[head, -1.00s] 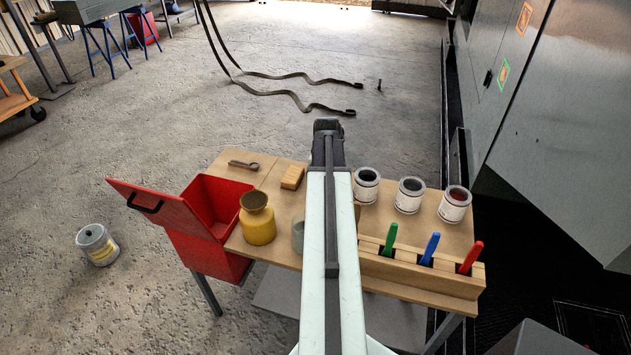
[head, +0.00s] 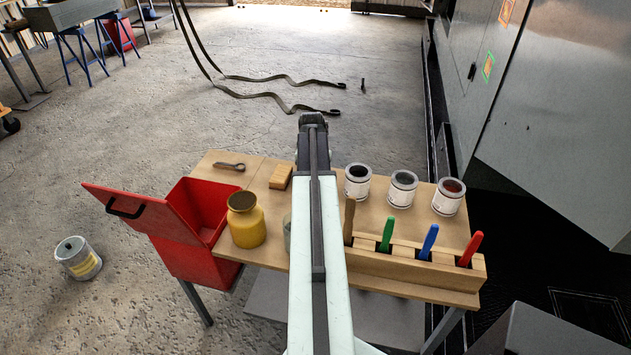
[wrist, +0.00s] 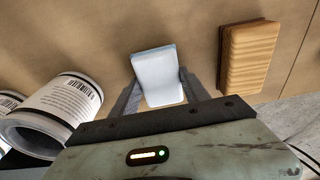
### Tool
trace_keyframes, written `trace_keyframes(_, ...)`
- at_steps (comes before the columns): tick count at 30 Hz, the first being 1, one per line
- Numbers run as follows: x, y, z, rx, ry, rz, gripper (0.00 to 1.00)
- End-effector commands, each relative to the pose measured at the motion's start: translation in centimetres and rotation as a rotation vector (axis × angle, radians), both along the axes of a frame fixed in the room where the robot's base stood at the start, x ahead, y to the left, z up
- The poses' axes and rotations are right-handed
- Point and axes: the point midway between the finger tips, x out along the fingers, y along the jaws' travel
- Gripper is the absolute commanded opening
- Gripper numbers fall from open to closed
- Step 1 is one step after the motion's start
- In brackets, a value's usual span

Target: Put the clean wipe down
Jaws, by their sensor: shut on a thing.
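The clean wipe (wrist: 158,75) is a small folded white cloth with a pale blue edge, seen in the wrist view. My gripper (wrist: 160,88) is shut on it, one finger on each side, above the brown tabletop (wrist: 110,35). I cannot tell whether the wipe touches the top. In the head view my gripper (head: 313,130) is at the far edge of the table (head: 390,225), left of the paint cans, and the wipe is hidden behind it.
A wooden block (head: 281,177) lies left of my gripper; three cans (head: 403,188) stand right. A yellow jar (head: 246,220), a red bin (head: 200,215) with its lid open, and a wooden rack (head: 410,268) with coloured handles are nearer.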

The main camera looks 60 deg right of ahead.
Motion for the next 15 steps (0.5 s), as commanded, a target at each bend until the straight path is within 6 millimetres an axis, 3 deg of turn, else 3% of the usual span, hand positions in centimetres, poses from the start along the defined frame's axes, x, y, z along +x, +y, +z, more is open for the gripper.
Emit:
trace_keyframes(3,-0.11,-0.07,-0.48,0.0,0.0,-0.002,0.21)
trace_keyframes(4,-0.14,-0.08,-0.37,0.0,0.0,-0.002,0.59)
trace_keyframes(6,-0.19,-0.12,-0.3,0.0,0.0,-0.003,0.75)
trace_keyframes(15,-0.3,-0.19,-0.24,0.0,0.0,-0.005,0.75)
